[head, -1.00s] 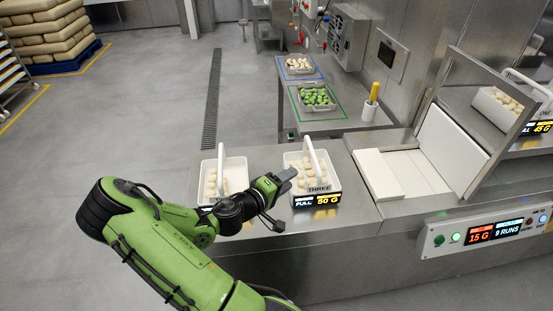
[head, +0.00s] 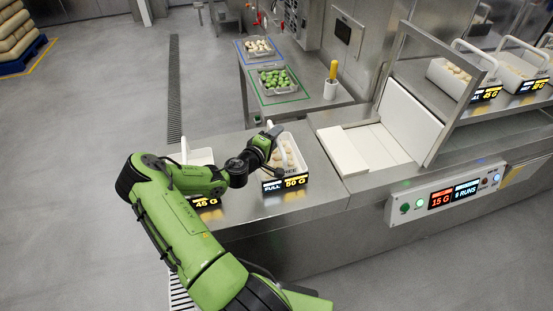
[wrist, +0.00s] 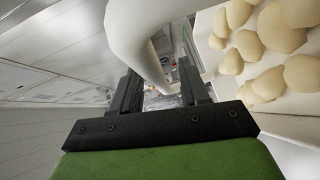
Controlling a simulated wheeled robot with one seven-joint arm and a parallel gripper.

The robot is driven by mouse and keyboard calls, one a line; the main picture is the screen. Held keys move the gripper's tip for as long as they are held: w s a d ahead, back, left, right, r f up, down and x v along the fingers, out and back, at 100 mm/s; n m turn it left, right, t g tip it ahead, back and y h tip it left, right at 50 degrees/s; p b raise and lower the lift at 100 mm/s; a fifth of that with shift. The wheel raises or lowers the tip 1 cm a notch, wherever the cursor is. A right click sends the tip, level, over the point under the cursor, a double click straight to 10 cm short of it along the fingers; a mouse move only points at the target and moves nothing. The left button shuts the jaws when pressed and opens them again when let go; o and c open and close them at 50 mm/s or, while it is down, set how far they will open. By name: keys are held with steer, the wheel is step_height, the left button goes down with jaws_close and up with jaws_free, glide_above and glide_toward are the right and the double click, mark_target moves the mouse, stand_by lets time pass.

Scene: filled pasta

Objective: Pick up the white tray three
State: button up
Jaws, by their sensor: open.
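Tray three (head: 300,163) is a white tray with an arched handle, holding several pale filled pasta pieces. It stands on the steel counter with a lit "FULL" label at its front; my arm partly covers its name plate. My gripper (head: 272,134) is at the tray's handle, on its left side. In the wrist view, the white handle (wrist: 140,35) comes down between the two dark fingers of my open gripper (wrist: 158,90). The pasta (wrist: 268,35) lies to the right in the tray. I cannot tell whether a finger touches the handle.
Another white tray (head: 201,156) stands close on the left, partly behind my arm. White boards (head: 365,150) lie on the counter to the right, beside a raised steel-framed panel (head: 405,75). More white trays (head: 452,73) stand on the right. The control panel (head: 455,195) is at the front.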

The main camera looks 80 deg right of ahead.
steer(key=shift+s+d, duration=0.1)
steer(key=shift+d, duration=0.15)
steer(key=shift+a, duration=0.15)
steer(key=shift+c, duration=0.3)
jaws_close()
stand_by(0.8)
